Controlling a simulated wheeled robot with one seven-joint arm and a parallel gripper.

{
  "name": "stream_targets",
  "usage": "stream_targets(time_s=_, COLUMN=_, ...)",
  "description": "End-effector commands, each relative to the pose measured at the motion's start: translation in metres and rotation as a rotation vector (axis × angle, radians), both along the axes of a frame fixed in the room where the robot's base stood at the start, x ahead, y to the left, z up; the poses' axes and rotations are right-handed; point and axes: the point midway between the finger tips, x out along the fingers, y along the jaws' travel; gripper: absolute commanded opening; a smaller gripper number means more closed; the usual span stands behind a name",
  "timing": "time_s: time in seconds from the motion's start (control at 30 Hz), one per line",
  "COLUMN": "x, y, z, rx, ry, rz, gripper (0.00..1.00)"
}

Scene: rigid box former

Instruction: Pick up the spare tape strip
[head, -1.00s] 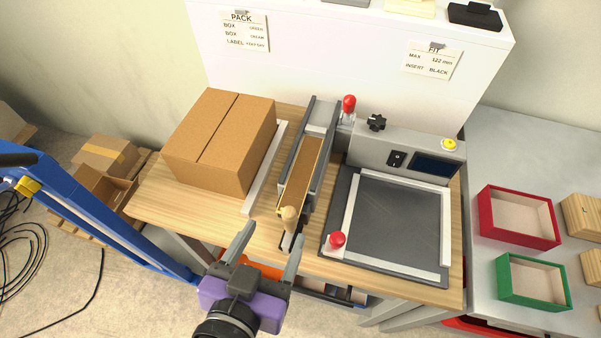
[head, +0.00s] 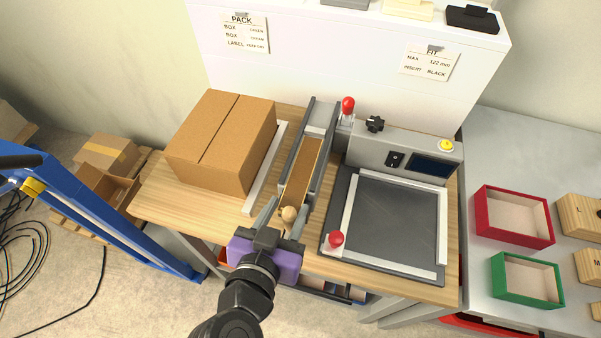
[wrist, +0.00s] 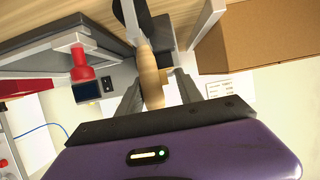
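My gripper (head: 284,213) is open at the front end of the long narrow tool in the middle of the bench. A pale wooden handle (head: 288,214) stands between its fingers; in the wrist view the handle (wrist: 150,75) sits between the fingers with gaps to them. A flat brown strip (head: 303,170) lies along the tool's channel between dark rails. I cannot tell whether it is the spare tape strip; no separate tape strip is clearly seen. The front end of the tool is partly hidden by my gripper.
A closed cardboard box (head: 222,140) stands left of the tool. A framed dark plate (head: 396,222) with a red knob (head: 336,239) lies to the right. A red tray (head: 513,216) and a green tray (head: 527,279) are on the grey table. A white panel rises behind.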

Motion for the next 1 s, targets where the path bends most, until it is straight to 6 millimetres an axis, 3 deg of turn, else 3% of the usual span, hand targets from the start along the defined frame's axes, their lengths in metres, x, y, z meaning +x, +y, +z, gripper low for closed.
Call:
stream_targets(time_s=0.03, x=0.0, y=0.0, z=0.0, rx=0.0, ry=0.0, rz=0.0, gripper=0.31)
stream_targets(time_s=0.2, x=0.0, y=0.0, z=0.0, rx=0.0, ry=0.0, rz=0.001, gripper=0.03)
stream_targets(time_s=0.47, x=0.0, y=0.0, z=0.002, rx=0.001, ry=-0.001, rz=0.001, gripper=0.02)
stream_targets(time_s=0.67, x=0.0, y=0.001, z=0.015, rx=0.002, ry=-0.003, rz=0.001, gripper=0.02)
stream_targets(time_s=1.0, x=0.001, y=0.001, z=0.078, rx=0.007, ry=-0.006, rz=0.0, gripper=0.02)
